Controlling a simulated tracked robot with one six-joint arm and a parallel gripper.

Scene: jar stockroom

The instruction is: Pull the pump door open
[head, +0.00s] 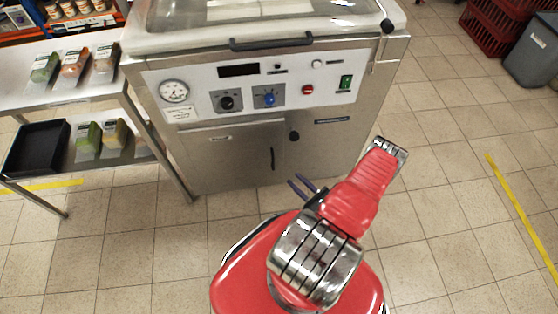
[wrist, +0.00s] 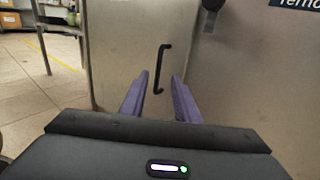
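The pump door (head: 225,150) is the plain steel panel low on the front of the vacuum machine (head: 330,150), and it looks shut. It also shows in the wrist view (wrist: 125,50). Its black vertical bar handle (head: 272,158) is near the door's right edge. In the wrist view the handle (wrist: 160,68) stands upright between my two purple fingertips, farther off. My gripper (head: 301,181) is open and empty, in front of the machine and a little right of the handle. The fingers appear apart from the handle.
A steel side table (head: 68,45) with food packs and a black tray (head: 35,147) stands left of the machine. A round black knob (head: 294,136) sits right of the door. Red crates (head: 494,25) and a grey bin (head: 532,50) are at the far right.

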